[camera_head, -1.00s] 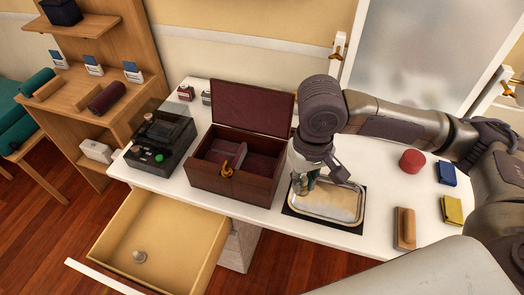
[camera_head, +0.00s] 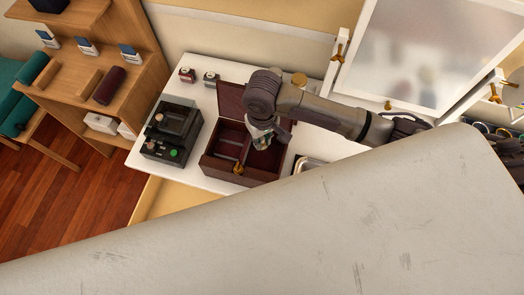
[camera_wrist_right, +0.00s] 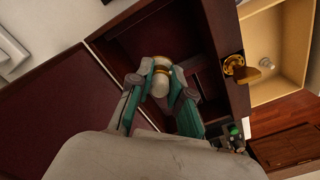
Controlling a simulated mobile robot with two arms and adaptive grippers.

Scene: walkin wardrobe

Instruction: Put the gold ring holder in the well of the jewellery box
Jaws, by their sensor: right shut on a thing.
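The dark wooden jewellery box (camera_head: 212,170) stands open on the white table, its lid (camera_head: 231,101) raised at the back. It has divided compartments and a gold clasp (camera_wrist_right: 235,67) at the front. My right gripper (camera_head: 262,142) is over the right-hand part of the box. In the wrist view its teal-and-grey fingers (camera_wrist_right: 160,88) are shut on the ring holder (camera_wrist_right: 161,66), a small cream piece with a gold band, above or inside a dark compartment. I cannot tell whether it touches the floor. My left gripper is not in view.
A black device (camera_head: 171,132) with a green button stands left of the box. The metal tray (camera_head: 308,164) is at the right, partly hidden. The open drawer (camera_wrist_right: 272,40) is in front. A large pale surface of mine covers the lower head view.

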